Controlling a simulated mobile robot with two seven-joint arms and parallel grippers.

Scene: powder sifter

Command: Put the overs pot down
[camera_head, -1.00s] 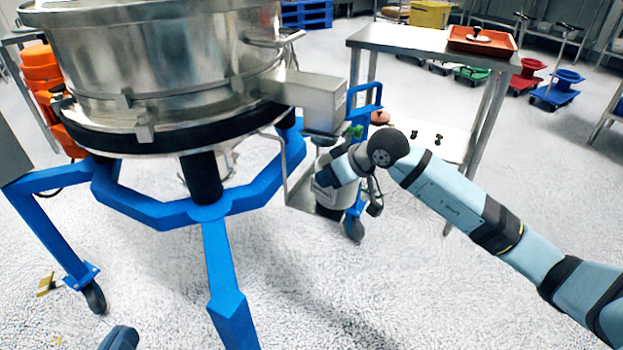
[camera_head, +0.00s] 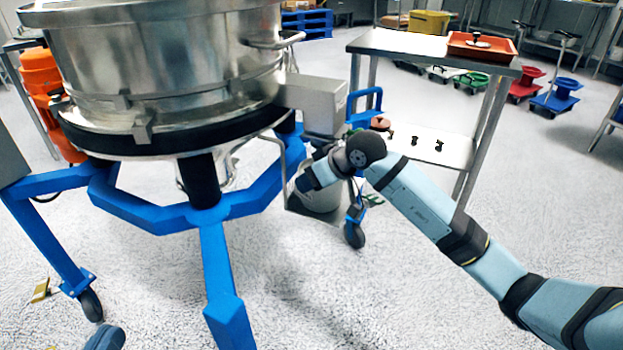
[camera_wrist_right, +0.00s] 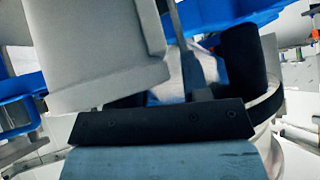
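The overs pot (camera_head: 320,200) is a pale metal pot below the sifter's box-shaped spout (camera_head: 315,103), at a thin metal bracket beside the blue frame. My right gripper (camera_head: 308,180) is at the pot's upper part and partly covers it. In the right wrist view a curved metal rim with a dark band (camera_wrist_right: 268,108) lies close behind the dark gripper parts (camera_wrist_right: 205,85). The contact between fingers and pot is hidden, so I cannot tell whether they grip it. A small dark blue part of my left arm (camera_head: 106,339) shows at the bottom left edge; its finger state does not show.
The steel sifter (camera_head: 170,65) stands on a blue wheeled frame (camera_head: 222,265) to the left. A steel table (camera_head: 400,42) with an orange tray (camera_head: 482,47) stands behind my right arm, with small parts on its lower shelf (camera_head: 455,150).

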